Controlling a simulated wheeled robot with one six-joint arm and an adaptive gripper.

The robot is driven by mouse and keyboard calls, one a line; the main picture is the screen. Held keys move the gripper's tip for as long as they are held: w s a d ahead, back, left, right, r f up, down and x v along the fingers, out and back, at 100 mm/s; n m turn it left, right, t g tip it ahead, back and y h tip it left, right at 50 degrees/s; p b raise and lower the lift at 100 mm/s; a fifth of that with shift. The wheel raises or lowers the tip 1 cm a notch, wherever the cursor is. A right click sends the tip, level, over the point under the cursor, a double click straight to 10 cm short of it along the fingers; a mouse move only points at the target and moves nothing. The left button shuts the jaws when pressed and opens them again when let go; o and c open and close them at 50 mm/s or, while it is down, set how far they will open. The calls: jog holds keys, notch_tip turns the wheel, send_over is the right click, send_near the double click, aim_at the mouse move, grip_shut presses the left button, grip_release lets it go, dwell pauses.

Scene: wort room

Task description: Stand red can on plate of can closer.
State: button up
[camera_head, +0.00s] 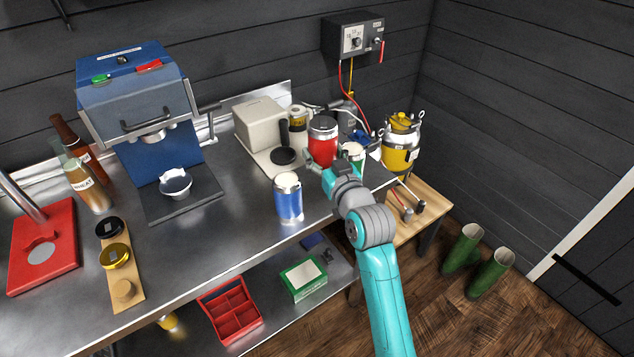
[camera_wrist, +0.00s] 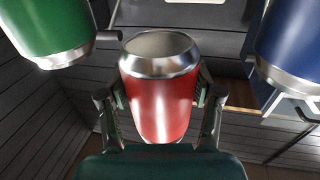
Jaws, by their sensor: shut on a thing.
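The red can (camera_head: 322,150) is between the fingers of my gripper (camera_head: 327,166), which is shut on it. It appears upright and close above the back right of the metal worktop; whether it touches the worktop I cannot tell. In the wrist view, the red can (camera_wrist: 160,95) fills the middle, with a finger on each side. A beige machine (camera_head: 262,125) with a black round plate (camera_head: 284,156) and a black handle stands just left of the can; it looks like the can closer. The plate appears empty, and the red can is apart from it.
A blue can (camera_head: 288,202) stands near the front edge. A green can (camera_head: 355,156) is right of the red can, partly hidden by my arm. A yellow vessel (camera_head: 399,150) is at right. A blue machine (camera_head: 140,110) and bottles (camera_head: 88,185) are at left.

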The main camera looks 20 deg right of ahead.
jog(key=shift+f, duration=4.8)
jog(key=shift+f, duration=0.15)
jog(key=o, duration=1.5)
jog(key=s, duration=0.8)
jog(key=s+d, duration=0.1)
jog(key=s, duration=0.3)
